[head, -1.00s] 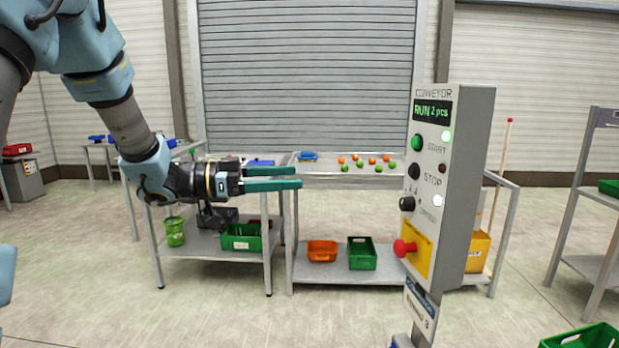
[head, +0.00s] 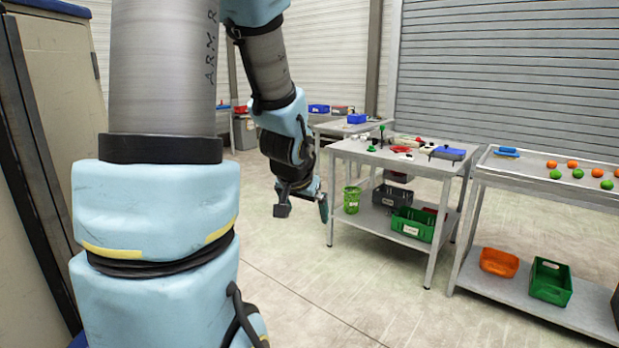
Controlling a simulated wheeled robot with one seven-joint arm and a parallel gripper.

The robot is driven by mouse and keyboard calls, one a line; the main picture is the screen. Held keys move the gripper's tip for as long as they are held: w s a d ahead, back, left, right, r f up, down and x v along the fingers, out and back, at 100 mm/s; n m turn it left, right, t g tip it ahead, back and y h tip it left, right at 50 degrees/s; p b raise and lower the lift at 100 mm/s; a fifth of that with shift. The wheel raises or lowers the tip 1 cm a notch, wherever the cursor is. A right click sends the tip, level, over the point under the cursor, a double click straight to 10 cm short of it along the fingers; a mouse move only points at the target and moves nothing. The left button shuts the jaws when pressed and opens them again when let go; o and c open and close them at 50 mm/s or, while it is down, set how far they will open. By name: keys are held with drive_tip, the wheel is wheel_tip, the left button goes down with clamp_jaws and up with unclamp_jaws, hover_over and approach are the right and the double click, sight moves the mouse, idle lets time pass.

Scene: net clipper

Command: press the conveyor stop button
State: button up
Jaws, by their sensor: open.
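The conveyor control box with its stop button is outside the head view now. My gripper (head: 323,207) hangs at the end of my arm, left of the middle, in front of the near table. It is seen from behind and partly hidden by its own wrist, with a bit of a teal finger showing. It is open, and I see nothing held in it.
A grey table (head: 390,158) with small items on top and bins below stands right of my gripper. A tray stand (head: 483,187) with orange and green balls is at the right. A tall cabinet (head: 60,130) is at the left. Open floor lies in between.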

drive_tip(key=s+a+f+n+g, duration=0.1)
drive_tip(key=s+a+g, duration=0.1)
drive_tip(key=s, duration=0.4)
drive_tip(key=s+a+f+n+g+y, duration=0.1)
drive_tip(key=s+a+f+n+g, duration=0.1)
drive_tip(key=s, duration=0.4)
drive_tip(key=shift+s+a+n+g, duration=0.3)
drive_tip(key=shift+s+a+g, duration=0.15)
drive_tip(key=shift+a, duration=0.45)
drive_tip(key=shift+w, duration=0.15)
clamp_jaws()
